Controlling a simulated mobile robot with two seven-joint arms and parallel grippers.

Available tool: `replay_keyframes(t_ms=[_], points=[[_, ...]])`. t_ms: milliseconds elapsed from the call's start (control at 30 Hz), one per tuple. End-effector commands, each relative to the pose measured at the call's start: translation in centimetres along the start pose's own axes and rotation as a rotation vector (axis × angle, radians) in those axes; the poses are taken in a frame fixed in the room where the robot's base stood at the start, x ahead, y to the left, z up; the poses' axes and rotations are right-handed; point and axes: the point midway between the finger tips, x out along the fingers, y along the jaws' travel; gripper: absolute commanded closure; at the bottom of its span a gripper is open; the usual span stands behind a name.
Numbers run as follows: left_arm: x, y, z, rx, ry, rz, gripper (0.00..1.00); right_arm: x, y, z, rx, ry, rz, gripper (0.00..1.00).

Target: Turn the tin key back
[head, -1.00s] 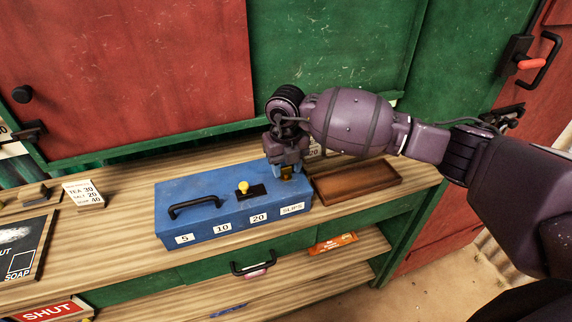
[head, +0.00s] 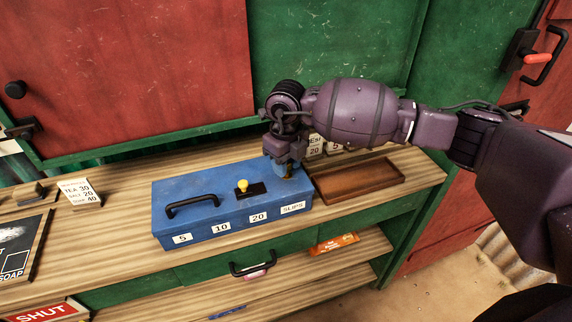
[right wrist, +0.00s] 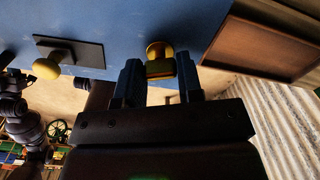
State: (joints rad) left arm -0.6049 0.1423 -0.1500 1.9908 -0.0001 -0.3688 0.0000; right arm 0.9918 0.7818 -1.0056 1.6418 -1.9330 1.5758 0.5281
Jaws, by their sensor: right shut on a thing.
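The blue tin (head: 222,190) stands on the wooden counter with its lid down. It has a black handle, a yellow knob (head: 243,184) on a black plate, and number labels along its front. My right gripper (head: 287,172) points down at the tin's right end and is shut on the key. In the right wrist view the brass-yellow key (right wrist: 160,62) sits between the two blue fingers (right wrist: 160,82) against the blue surface. The key's turn angle is hard to tell, since the fingers cover much of it. My left gripper is not in view.
A shallow brown wooden tray (head: 358,180) lies just right of the tin. Price cards (head: 80,192) stand at the left, near a dark slate (head: 22,250). A lower shelf holds an orange packet (head: 334,243). Shutters rise behind the counter.

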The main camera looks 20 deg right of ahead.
Motion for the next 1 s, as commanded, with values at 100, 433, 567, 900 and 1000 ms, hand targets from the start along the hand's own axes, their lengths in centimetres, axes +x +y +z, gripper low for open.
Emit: replay_keyframes(t_ms=[100, 433, 567, 900, 1000], points=[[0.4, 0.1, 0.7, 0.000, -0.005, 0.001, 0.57, 0.2, 0.0, 0.1, -0.112, -0.001, -0.001, 0.90], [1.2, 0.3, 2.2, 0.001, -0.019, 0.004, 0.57, 0.2, 0.0, 0.0, -0.426, 0.000, 0.000, 0.90], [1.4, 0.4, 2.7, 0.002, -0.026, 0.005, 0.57, 0.2, -0.1, 0.0, -0.549, 0.000, -0.001, 0.90], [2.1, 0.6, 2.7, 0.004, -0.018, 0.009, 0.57, 0.2, -0.1, 0.1, -0.861, 0.000, 0.000, 0.90], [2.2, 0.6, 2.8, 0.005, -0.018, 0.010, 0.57, 0.2, 0.0, 0.0, -0.940, 0.000, 0.001, 0.90]])
